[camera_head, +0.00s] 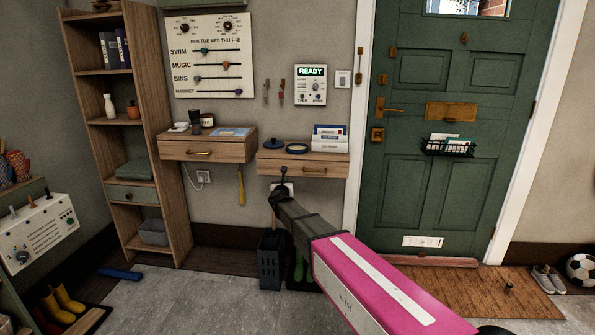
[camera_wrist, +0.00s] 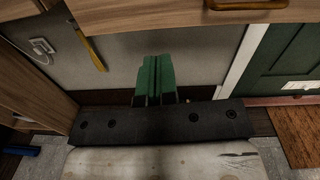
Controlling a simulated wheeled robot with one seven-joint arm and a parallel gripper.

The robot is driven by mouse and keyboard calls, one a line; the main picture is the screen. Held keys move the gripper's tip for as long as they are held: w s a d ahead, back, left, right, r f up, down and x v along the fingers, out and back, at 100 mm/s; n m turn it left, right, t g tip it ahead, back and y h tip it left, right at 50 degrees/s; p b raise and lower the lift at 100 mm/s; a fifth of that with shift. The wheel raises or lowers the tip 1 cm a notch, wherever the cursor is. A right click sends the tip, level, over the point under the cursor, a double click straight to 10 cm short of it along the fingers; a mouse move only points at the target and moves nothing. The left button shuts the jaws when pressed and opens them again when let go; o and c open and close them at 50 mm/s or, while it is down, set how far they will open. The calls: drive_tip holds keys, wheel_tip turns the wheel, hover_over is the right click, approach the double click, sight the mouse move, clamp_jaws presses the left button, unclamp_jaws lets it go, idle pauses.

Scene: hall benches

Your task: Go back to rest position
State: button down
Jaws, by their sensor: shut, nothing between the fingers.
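My gripper (camera_head: 277,190) is at the end of my pink and dark grey arm, in front of the wall just below the right wall drawer (camera_head: 318,168). In the wrist view its two green fingers (camera_wrist: 156,78) are pressed together with nothing between them. Behind them is bare wall below the drawers. I cannot tell whether the gripper touches anything; no contact shows in the wrist view.
A wooden shelf (camera_head: 155,175) stands left and a left wall drawer (camera_head: 205,152) hangs beside it. A dark basket (camera_head: 269,262) stands below my gripper. The green door (camera_head: 400,195) and doormat (camera_head: 480,291) are right. Grey floor (camera_head: 190,300) is open at front left.

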drive_tip(key=s+d+f+n+g, duration=0.6)
drive_tip(key=s+d+n, duration=0.5)
drive_tip(key=s, duration=0.1)
drive_tip(key=s+d+f+n+g, duration=0.5)
drive_tip(key=s+d+n+g, duration=0.1)
drive_tip(key=s+d+n, duration=0.6)
drive_tip(key=s+d+f+n+g, duration=0.6)
drive_tip(key=s+d+n, duration=0.5)
drive_tip(key=s, duration=0.3)
drive_tip(key=shift+d+f+n, duration=0.3)
drive_tip(key=shift+n, duration=0.3)
